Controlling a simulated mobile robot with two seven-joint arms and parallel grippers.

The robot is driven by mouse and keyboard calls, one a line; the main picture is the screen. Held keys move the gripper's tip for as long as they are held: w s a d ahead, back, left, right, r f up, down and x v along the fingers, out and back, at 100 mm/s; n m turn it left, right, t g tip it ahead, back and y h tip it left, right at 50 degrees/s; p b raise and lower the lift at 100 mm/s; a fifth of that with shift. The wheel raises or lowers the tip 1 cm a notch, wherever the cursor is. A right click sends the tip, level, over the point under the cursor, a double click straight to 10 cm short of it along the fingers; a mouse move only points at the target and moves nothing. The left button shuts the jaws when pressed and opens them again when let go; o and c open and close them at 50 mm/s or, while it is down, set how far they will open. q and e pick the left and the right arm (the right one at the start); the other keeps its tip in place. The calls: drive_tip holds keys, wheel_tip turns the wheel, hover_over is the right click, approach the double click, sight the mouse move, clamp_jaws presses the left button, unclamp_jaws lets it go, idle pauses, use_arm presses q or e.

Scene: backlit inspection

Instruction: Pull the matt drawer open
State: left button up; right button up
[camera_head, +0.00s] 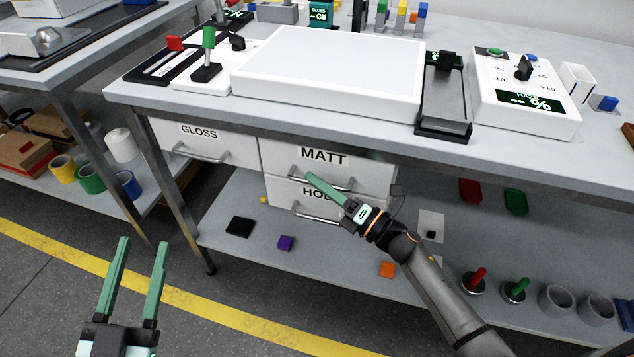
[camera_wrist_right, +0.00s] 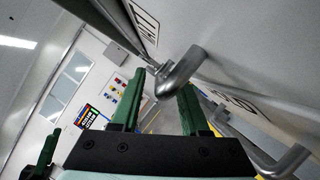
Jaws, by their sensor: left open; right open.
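The matt drawer (camera_head: 275,155) is a white front labelled MATT under the bench, and it looks shut or nearly so. Its grey bar handle (camera_head: 340,186) is partly hidden by my right gripper (camera_head: 310,177). In the right wrist view, the handle (camera_wrist_right: 181,70) reaches between the open green fingers of my right gripper (camera_wrist_right: 162,82); I cannot tell whether they touch it. My left gripper (camera_head: 141,243) is open and empty, low in front of the bench, away from the drawers.
The GLOSS drawer (camera_head: 210,133) is to the left, and a drawer with a partly hidden label (camera_head: 300,190) is just below. A shelf (camera_head: 330,262) with small coloured blocks lies underneath. The bench leg (camera_head: 178,190) stands left. The floor in front is free.

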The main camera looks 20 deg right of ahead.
drive_tip(key=shift+w+a, duration=0.2)
drive_tip(key=shift+w, duration=0.05)
drive_tip(key=shift+c, duration=0.4)
clamp_jaws()
idle(0.9)
